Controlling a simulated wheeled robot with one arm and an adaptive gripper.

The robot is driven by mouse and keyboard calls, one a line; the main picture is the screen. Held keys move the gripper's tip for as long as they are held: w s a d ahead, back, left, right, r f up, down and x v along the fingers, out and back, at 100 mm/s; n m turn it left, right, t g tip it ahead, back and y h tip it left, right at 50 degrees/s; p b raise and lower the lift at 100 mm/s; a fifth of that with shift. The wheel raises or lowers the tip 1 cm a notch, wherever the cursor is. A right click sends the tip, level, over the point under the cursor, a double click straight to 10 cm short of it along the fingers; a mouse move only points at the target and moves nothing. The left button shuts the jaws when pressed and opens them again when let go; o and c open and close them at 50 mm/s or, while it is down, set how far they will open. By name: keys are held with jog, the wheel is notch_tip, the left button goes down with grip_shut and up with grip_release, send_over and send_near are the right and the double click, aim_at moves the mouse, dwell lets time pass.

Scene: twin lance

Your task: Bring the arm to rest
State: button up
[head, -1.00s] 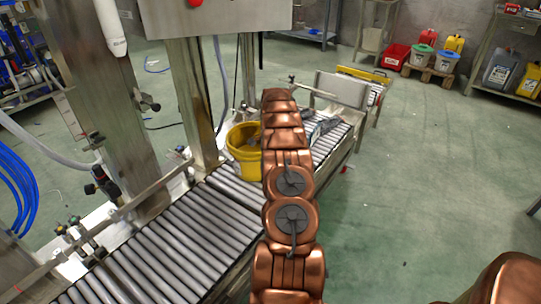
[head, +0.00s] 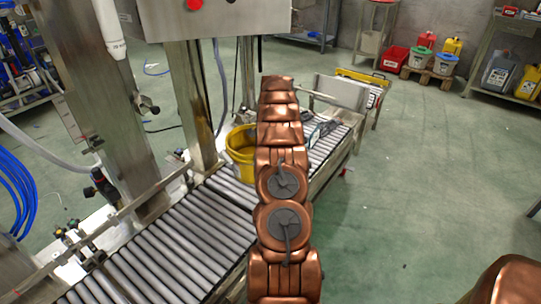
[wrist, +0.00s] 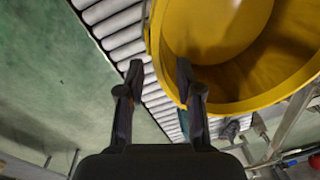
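My copper-coloured arm (head: 284,185) stretches forward over the roller conveyor in the head view and hides my gripper there. In the wrist view my gripper (wrist: 158,75) has its two dark fingers apart, with nothing between them. The yellow bucket (wrist: 170,55) is close, to the upper right of the fingers; the right finger overlaps its rim in the picture. I cannot tell whether they touch. In the head view the bucket (head: 240,150) stands on the conveyor just left of my arm, partly hidden by it.
The roller conveyor (head: 165,255) runs from lower left to upper right. A steel post (head: 190,100) and a hanging steel box (head: 215,18) stand left of my arm. Shelving (head: 510,60) and coloured canisters (head: 453,46) are at the back right. The green floor (head: 400,190) on the right is clear.

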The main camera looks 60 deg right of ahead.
jog(key=shift+s+a+r, duration=0.1)
jog(key=shift+s+r, duration=0.05)
jog(key=shift+r, duration=1.35)
jog(key=shift+s+r, duration=0.1)
jog(key=shift+r, duration=1.35)
